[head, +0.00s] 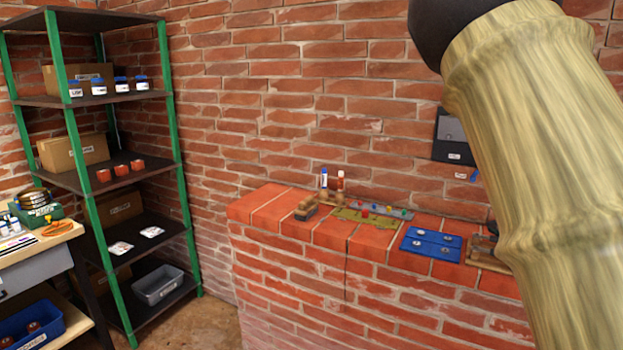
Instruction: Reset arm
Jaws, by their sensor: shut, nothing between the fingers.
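A thick, pale wood-textured link of my arm fills the right side of the head view, with a black rounded part at its upper end. It runs from the top edge to the bottom edge and hides part of the brick wall and the right end of the brick ledge. My gripper is not in the picture, so its fingers cannot be seen.
A brick ledge (270,207) along the wall carries a wooden brush (306,208), two small bottles, an olive mat and a blue panel (431,243). A green-posted shelf (122,98) stands left, beside a workbench (38,240). Some floor shows between shelf and ledge.

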